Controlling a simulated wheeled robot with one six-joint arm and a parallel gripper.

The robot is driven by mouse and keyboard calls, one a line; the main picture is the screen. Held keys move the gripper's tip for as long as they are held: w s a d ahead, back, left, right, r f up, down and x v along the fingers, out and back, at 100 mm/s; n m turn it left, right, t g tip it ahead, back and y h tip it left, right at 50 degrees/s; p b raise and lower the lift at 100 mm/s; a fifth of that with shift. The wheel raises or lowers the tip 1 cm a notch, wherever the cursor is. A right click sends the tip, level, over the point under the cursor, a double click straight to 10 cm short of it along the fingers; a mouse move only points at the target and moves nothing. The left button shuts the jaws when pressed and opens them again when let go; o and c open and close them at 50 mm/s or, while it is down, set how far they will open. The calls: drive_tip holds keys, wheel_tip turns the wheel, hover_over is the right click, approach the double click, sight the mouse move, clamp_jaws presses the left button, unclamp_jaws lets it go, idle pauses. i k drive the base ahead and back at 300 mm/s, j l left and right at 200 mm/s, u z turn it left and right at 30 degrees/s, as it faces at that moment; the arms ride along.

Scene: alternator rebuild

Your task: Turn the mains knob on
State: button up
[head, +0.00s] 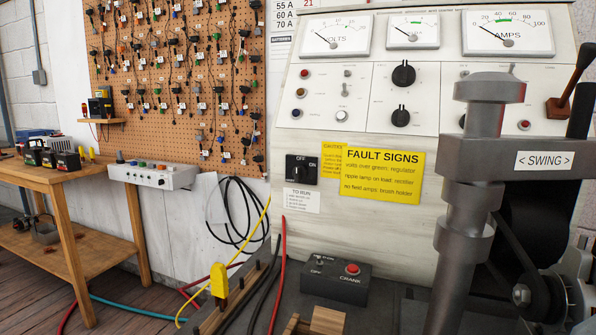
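A black rotary knob on a square black plate (301,168), marked OFF at the top and ON at the upper right, sits low on the left of the pale test bench panel (400,240). It looks like the mains knob, though no mains label is readable. Its handle looks roughly upright, toward OFF, but it is too small to be sure. A small white card (301,199) headed TO RUN is just below it. My gripper is not visible in this view, so its distance to the knob does not show.
A yellow FAULT SIGNS sign (382,175) is right of the knob. A thick grey post (468,200) and a SWING bracket (543,160) stand in front of the panel's right side. A wooden table (70,180) is at left.

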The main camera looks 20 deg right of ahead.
sight(299, 173)
drive_tip(key=i+j, duration=0.25)
drive_tip(key=j, duration=0.2)
drive_tip(key=i+j, duration=0.3)
drive_tip(key=j, duration=0.15)
drive_tip(key=i+j, duration=0.25)
drive_tip(key=j, duration=0.25)
